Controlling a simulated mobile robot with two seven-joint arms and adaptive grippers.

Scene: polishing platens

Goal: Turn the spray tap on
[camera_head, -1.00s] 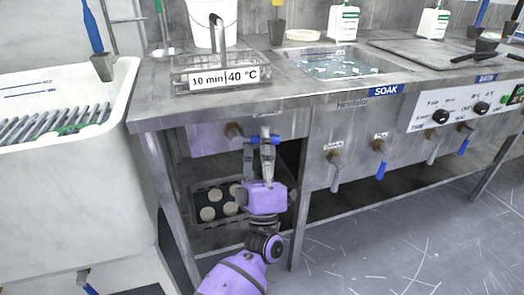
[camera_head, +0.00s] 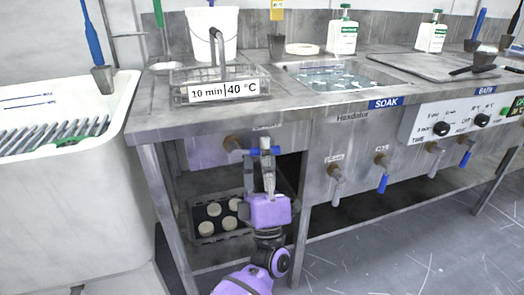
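The tap area under the left sink's front (camera_head: 210,145) has a brass fitting (camera_head: 232,143) and a small label (camera_head: 267,126), too small to read. My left gripper (camera_head: 266,150), on its purple wrist, points up at the panel just below this label and right of the brass fitting. Blue parts (camera_head: 281,150) show in a level line on both sides of its tip; I cannot tell whether they are the tap's handle or finger pads. The gripper hides the rest of the tap, and its finger gap cannot be made out. My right gripper is not in view.
More taps hang to the right, one with a grey handle (camera_head: 337,186) and one with a blue handle (camera_head: 383,183). A table leg (camera_head: 301,230) stands just right of my wrist. A dark tray with pale discs (camera_head: 207,229) sits on the lower shelf. A white tub (camera_head: 75,210) is at left.

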